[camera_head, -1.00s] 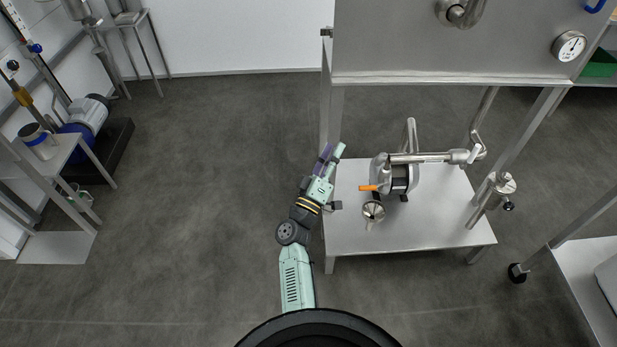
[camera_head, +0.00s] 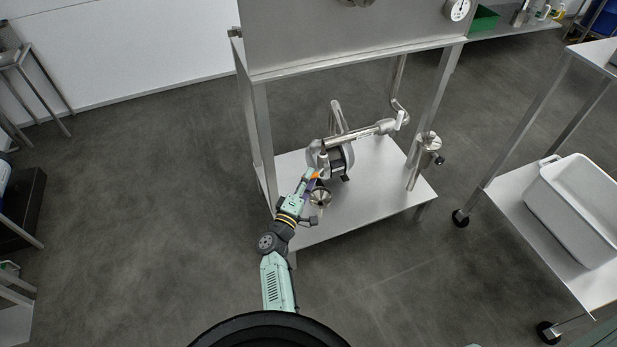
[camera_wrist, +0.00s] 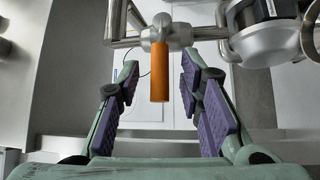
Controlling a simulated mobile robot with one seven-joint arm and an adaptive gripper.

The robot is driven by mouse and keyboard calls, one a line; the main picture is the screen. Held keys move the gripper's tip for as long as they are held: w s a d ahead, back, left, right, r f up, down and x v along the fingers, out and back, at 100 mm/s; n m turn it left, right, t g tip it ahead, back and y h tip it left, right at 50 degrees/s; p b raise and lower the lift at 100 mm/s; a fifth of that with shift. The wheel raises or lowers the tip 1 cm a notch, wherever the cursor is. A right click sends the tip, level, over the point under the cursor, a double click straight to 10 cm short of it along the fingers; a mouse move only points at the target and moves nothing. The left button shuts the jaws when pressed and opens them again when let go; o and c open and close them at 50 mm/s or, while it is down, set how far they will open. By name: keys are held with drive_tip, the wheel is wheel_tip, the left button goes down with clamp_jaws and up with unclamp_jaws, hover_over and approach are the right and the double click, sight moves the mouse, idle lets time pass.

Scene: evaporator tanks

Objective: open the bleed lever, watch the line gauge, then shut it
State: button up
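The bleed lever is an orange handle (camera_head: 314,174) on the pipework by the pump (camera_head: 342,160) on the low steel shelf. In the wrist view the orange handle (camera_wrist: 160,78) hangs down from a steel valve body (camera_wrist: 161,28). My gripper (camera_wrist: 159,72) is open, with its purple-padded fingers on either side of the handle and gaps visible between pads and handle. In the head view my gripper (camera_head: 310,180) is at the handle and partly covers it. A round white-faced gauge (camera_head: 459,9) is on the tank front at the top; its reading is too small to tell.
A steel funnel (camera_head: 321,196) is close to my gripper. The stand's front left leg (camera_head: 264,135) is beside my arm. A sampling cylinder (camera_head: 424,160) is at the shelf's right. A cart with a white tub (camera_head: 575,205) stands at right.

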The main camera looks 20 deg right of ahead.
drive_tip(key=shift+w+d+r, duration=0.1)
drive_tip(key=shift+w+d, duration=0.3)
clamp_jaws()
idle(0.7)
